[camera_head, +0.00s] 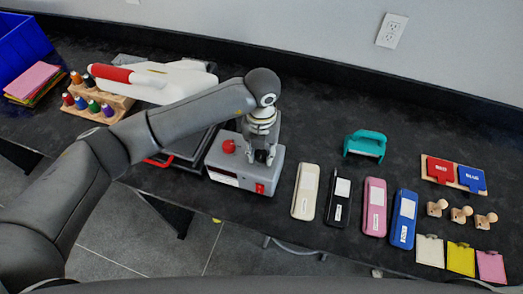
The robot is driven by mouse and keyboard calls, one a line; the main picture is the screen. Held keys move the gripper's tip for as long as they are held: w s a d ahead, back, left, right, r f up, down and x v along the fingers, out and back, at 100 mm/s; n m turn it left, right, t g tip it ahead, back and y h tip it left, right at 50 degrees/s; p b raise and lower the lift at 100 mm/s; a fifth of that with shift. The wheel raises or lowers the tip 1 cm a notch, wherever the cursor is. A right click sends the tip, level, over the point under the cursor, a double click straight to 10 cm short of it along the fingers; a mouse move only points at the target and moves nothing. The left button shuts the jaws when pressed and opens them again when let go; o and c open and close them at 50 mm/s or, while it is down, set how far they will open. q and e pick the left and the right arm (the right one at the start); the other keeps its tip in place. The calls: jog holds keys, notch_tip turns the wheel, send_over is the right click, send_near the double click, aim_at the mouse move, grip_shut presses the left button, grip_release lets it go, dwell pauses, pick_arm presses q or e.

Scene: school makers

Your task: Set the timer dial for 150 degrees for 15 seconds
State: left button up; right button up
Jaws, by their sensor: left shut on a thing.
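The grey machine box (232,179) stands on the black bench left of centre. It has a red knob (229,147) on its top left and a small red switch (259,188) on its front. My left gripper (264,158) points down at the top right of the box, right of the red knob. Its fingers are shut on what appears to be the timer dial, which they hide. The dial's angle and markings cannot be read. My right gripper is not in view.
Right of the box lie several long cases, the nearest a cream one (306,191). A teal punch (366,146) lies behind them. A heat press (186,148) with a red handle is left of the box, partly behind my arm. A spool rack (120,102) stands further left.

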aim_at(261, 153)
pick_arm(q)
jog(key=n+b, duration=0.2)
jog(key=n, duration=0.3)
jog(key=n+b, duration=0.1)
jog(key=n, duration=0.4)
dwell(0.5)
jog(key=o, duration=1)
jog(key=shift+o, duration=0.2)
notch_tip(261, 153, up, 12)
